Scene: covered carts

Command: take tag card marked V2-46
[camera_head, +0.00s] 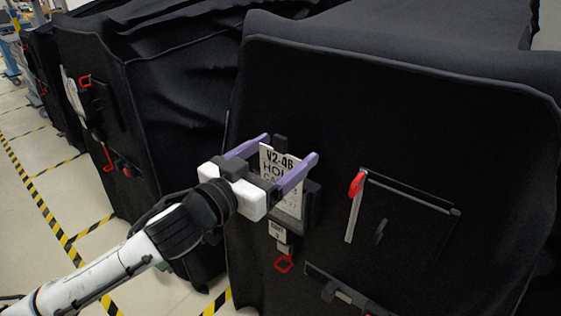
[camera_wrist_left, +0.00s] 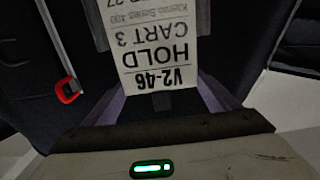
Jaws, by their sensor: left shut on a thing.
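The white tag card marked V2-46 (camera_head: 280,163) is at the front of the nearest black-covered cart, in a dark holder (camera_head: 311,203). It also reads HOLD and CART 3. My left gripper (camera_head: 290,149) has its purple fingers on either side of the card and is shut on it. In the left wrist view the card (camera_wrist_left: 158,55) shows upside down between the fingers, its far end cut off by the frame. The gripper's body hides part of the card's lower left in the head view. My right gripper is not in view.
A smaller tag (camera_head: 279,234) and a red clip (camera_head: 284,263) hang below the card. A red-handled strap (camera_head: 355,188) and a flat pocket (camera_head: 410,215) are to the right. Another covered cart (camera_head: 95,110) stands left. Floor with striped tape (camera_head: 45,205) is open at far left.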

